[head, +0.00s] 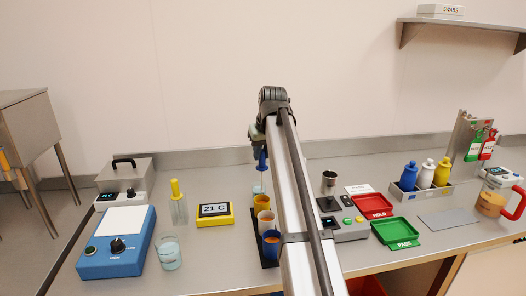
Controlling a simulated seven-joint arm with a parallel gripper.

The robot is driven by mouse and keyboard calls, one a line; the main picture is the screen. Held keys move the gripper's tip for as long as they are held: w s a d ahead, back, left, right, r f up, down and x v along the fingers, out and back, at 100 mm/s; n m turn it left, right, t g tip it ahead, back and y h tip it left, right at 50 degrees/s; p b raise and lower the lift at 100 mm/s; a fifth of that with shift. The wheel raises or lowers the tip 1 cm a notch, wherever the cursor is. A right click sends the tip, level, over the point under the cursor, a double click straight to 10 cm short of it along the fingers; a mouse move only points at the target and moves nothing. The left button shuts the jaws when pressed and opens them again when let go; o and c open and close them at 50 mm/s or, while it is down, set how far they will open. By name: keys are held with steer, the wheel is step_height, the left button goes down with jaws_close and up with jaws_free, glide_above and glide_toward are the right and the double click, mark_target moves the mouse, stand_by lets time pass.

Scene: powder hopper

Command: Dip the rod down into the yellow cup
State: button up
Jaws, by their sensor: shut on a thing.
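My gripper (259,143) is shut on the blue-handled rod (262,161), which hangs roughly upright. The rod's pale lower end reaches down toward the yellow cup (262,202), the farthest cup in a dark rack (256,246). From this view I cannot tell whether the tip is above the cup, behind it or inside it. A white cup (265,218) and a blue cup (270,244) stand in the same rack, nearer. The cups show orange contents. My arm hides the rack's right side.
Left of the rack are a yellow 21 C display (215,214), a beaker (169,253), a yellow-topped bottle (179,204) and a blue device (117,248). To the right are a control box (346,226), a red tray (373,206) and a green tray (401,233).

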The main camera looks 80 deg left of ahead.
mark_target(263, 168)
steer(key=shift+f, duration=4)
steer(key=shift+r, duration=4.15)
steer(key=shift+w, duration=0.1)
